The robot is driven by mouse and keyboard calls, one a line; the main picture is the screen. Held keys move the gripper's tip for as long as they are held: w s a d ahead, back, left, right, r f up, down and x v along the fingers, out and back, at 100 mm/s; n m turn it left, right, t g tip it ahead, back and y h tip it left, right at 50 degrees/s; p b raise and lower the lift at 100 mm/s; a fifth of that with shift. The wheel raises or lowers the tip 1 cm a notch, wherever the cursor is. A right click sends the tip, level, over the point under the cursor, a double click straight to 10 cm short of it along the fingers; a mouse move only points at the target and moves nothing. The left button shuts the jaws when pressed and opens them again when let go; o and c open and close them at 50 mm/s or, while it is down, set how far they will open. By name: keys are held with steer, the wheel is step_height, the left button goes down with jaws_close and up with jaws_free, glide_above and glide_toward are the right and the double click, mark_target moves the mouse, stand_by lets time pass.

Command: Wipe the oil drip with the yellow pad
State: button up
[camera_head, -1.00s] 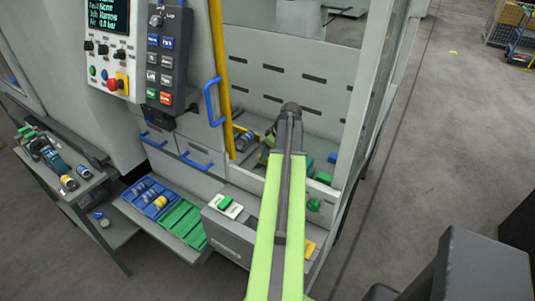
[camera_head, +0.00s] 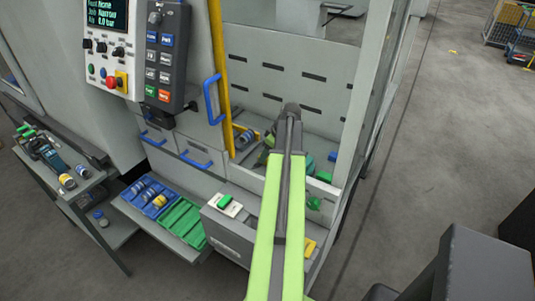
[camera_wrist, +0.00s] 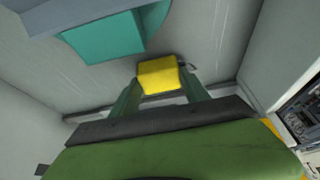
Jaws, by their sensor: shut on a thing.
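The yellow pad (camera_wrist: 160,76) shows in the wrist view, held between the two green fingers of my gripper (camera_wrist: 161,88). My gripper is shut on it. The pad is over or against a pale grey surface inside the machine; I cannot tell whether it touches. A small dark mark lies just right of the pad, partly hidden; I cannot tell whether it is the oil drip. No oil drip shows clearly. In the head view my arm reaches into the machine bay, and it hides my gripper and the pad.
A teal block (camera_wrist: 105,38) stands beyond the pad in the wrist view. Grey walls (camera_wrist: 285,50) close in at the sides. In the head view a blue bin (camera_head: 150,194) and a green tray (camera_head: 180,224) sit left of the bay, and a yellow door edge (camera_head: 222,100) stands at its left.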

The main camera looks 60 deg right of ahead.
steer(key=shift+f+b, duration=0.5)
steer(key=shift+f, duration=0.1)
steer(key=shift+w, duration=0.1)
steer(key=shift+w+r, duration=0.15)
steer(key=shift+w, duration=1.8)
steer(key=shift+a, duration=1.15)
steer(key=shift+s, duration=2.05)
steer(key=shift+a+f, duration=0.2)
steer(key=shift+a, duration=0.9)
steer(key=shift+w+r, duration=0.1)
steer(key=shift+w, duration=2)
